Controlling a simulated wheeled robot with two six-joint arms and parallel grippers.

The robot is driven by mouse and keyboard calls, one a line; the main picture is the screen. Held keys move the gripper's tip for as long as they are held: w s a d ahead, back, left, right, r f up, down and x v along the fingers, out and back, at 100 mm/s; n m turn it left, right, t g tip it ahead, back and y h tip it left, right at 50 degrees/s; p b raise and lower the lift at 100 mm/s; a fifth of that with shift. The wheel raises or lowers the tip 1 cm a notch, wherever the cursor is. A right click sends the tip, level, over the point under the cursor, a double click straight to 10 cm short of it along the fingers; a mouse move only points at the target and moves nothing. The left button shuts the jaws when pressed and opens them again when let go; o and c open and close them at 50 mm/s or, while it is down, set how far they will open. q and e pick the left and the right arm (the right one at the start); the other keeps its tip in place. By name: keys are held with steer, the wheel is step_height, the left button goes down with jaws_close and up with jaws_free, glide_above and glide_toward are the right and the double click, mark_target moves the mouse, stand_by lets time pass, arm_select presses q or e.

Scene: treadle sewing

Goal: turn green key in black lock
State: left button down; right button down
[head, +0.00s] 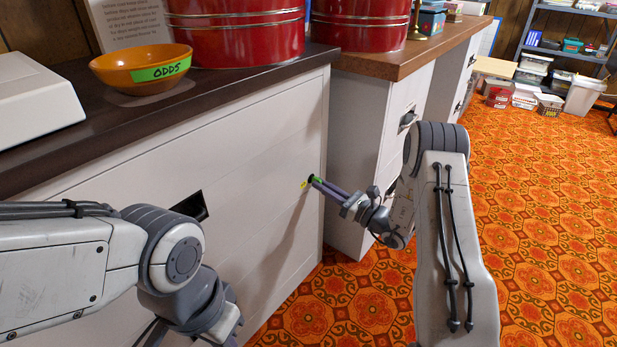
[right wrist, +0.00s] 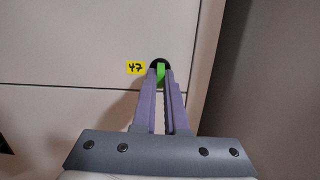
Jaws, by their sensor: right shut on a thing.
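The green key (right wrist: 161,73) is at the black lock (right wrist: 160,62) on the white cabinet front, and it also shows small in the head view (head: 317,179). My right gripper (head: 315,181) is shut on the green key, with its purple fingers (right wrist: 160,80) on either side of it. The fingertips cover part of the lock, so how deep the key sits is hidden. A yellow tag marked 47 (right wrist: 136,67) is just left of the lock. My left arm is at the lower left of the head view, and its fingers are not in view.
An orange bowl labelled ODDS (head: 118,72) and a red tin (head: 235,40) stand on the dark countertop (head: 60,139) above. A second white cabinet (head: 352,150) stands close to the right of the lock. Open patterned carpet (head: 540,220) lies further right.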

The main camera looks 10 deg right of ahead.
steer(key=m+p, duration=0.2)
steer(key=m, duration=0.1)
steer(key=shift+h, duration=0.3)
steer(key=shift+a+p, duration=0.1)
steer(key=shift+p, duration=0.2)
steer(key=m+p, duration=0.2)
steer(key=m, duration=0.1)
steer(key=shift+s+a+m+h, duration=0.1)
steer(key=shift+m+h, duration=0.2)
steer(key=shift+h, duration=0.1)
stand_by(0.4)
steer(key=shift+p, duration=0.3)
